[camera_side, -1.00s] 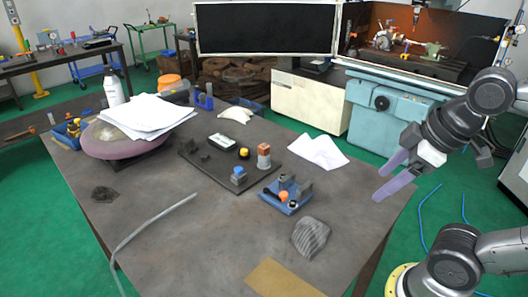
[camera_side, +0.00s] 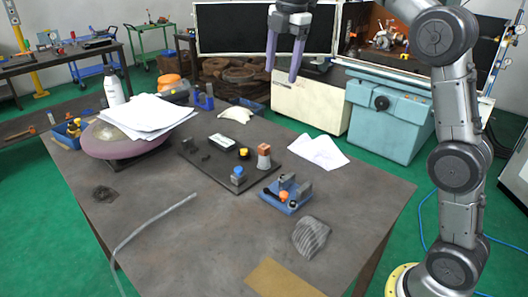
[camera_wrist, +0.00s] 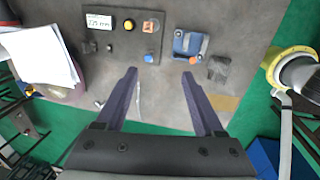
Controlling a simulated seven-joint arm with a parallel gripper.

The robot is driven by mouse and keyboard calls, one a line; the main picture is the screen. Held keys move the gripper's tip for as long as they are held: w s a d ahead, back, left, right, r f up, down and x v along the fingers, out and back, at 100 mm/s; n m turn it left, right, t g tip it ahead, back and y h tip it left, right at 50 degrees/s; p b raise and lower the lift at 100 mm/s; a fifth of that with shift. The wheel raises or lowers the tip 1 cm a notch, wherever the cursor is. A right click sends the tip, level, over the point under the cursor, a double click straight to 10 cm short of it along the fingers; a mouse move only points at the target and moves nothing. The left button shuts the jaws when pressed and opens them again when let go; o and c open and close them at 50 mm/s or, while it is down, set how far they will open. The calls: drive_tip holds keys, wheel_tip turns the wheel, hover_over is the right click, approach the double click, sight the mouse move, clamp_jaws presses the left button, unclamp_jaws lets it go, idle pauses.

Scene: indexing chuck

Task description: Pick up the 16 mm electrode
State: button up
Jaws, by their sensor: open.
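A dark board (camera_side: 205,170) on the table carries three coloured-topped pieces. One has an orange-brown block on a grey holder (camera_side: 263,157), one is blue-topped (camera_side: 238,175) and one is yellow-topped (camera_side: 244,153). They also show in the wrist view as orange (camera_wrist: 150,25), blue (camera_wrist: 149,57) and yellow (camera_wrist: 128,25). I cannot tell which is the 16 mm electrode. A blue tray (camera_side: 272,200) with grey blocks and an orange-tipped piece stands right of the board. My gripper (camera_side: 281,76) is open and empty, high above the table's back side. Its fingers (camera_wrist: 160,72) point down.
A white display plate (camera_wrist: 99,21) with a reading lies on the board. White papers (camera_side: 130,115) on a round disc stand left. A crumpled grey cloth (camera_side: 310,237) and a tan sheet (camera_side: 282,278) lie at the front. A curved grey rod (camera_side: 150,222) crosses the bare left front.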

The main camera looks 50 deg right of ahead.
drive_tip(key=w+d+f+g, duration=0.2)
drive_tip(key=w+d+f, duration=0.1)
drive_tip(key=w+f, duration=0.55)
hover_over(264, 146)
wheel_tip(264, 146, down, 11)
drive_tip(key=shift+w, duration=0.1)
drive_tip(key=shift+f, duration=3)
clamp_jaws()
drive_tip(key=shift+r, duration=0.1)
